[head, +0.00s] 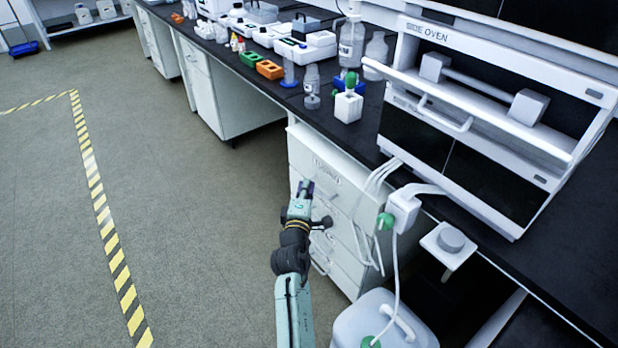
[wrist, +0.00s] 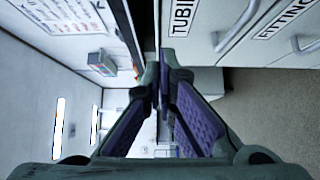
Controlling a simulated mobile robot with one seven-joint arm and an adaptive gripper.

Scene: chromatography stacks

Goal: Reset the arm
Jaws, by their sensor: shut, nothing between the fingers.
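My arm reaches up from the bottom of the head view, with my gripper (head: 304,190) at its end. It is in front of the white drawer cabinet under the black bench. In the wrist view my gripper (wrist: 163,75) shows its two purple-padded fingers closing together at the tips, with nothing held between them. I cannot tell from the head view how far the fingertips are from the drawer fronts.
The drawer cabinet (head: 345,225) is just right of my arm. Above it the black bench (head: 385,95) carries bottles, orange racks (head: 270,70) and an oven unit (head: 500,100). A white container (head: 350,325) stands low right. The floor (head: 175,190) at left is clear.

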